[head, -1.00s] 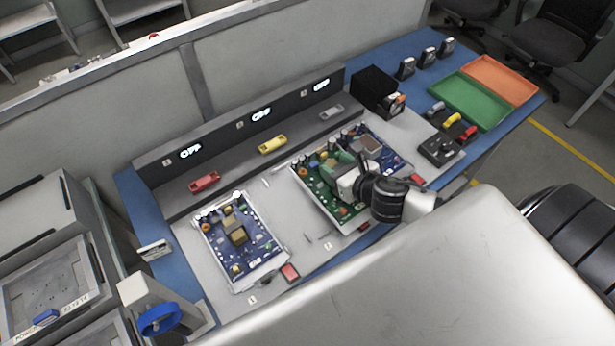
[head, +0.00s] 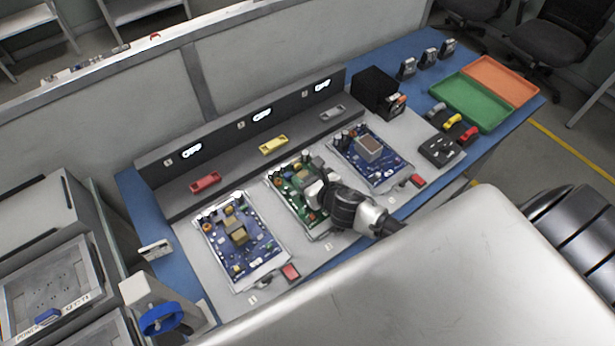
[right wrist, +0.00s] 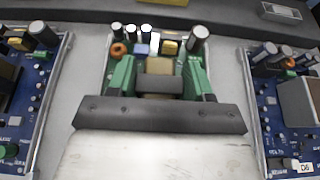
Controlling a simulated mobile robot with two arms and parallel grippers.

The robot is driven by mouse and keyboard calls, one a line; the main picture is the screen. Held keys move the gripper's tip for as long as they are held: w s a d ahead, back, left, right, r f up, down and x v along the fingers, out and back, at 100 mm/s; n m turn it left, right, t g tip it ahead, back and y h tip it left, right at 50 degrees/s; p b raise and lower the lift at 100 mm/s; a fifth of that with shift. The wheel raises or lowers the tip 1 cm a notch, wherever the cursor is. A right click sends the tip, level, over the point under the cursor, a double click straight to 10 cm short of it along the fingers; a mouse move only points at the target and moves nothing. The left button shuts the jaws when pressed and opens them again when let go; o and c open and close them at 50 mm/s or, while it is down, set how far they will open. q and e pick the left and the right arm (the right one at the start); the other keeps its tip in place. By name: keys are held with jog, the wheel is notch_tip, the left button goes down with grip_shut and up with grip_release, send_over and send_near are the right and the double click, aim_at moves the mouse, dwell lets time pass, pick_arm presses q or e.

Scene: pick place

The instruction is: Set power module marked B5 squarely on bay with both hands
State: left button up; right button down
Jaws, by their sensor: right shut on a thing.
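The green-board power module (head: 284,186) is in the middle of the worktop, between two blue-board modules. My right gripper (head: 315,178) reaches over it from the lower right and is shut on it. In the right wrist view my right gripper (right wrist: 158,78) is across the module's middle, with the module's capacitors and orange coil (right wrist: 119,50) beyond. The gripper hides the near part of the module. No B5 mark can be read. Whether the module rests on the bay surface (head: 318,252) or hangs just above it, I cannot tell. My left gripper is out of view.
Blue-board modules flank it at left (head: 240,236) and right (head: 370,158), with narrow gaps. A dark rear panel (head: 255,118) shows several lit signs. Red tabs, a black box (head: 376,90), a green tray (head: 470,100) and an orange tray (head: 500,78) stand around.

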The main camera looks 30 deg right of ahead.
dwell(0.3)
jog(key=shift+c, duration=2.3)
grip_release()
jog(key=shift+f, duration=0.1)
jog(key=shift+s+r, duration=0.2)
jog(key=shift+r, duration=0.05)
jog(key=b+v, duration=0.1)
jog(key=v, duration=1)
jog(key=shift+s+d, duration=0.1)
jog(key=shift+s, duration=0.25)
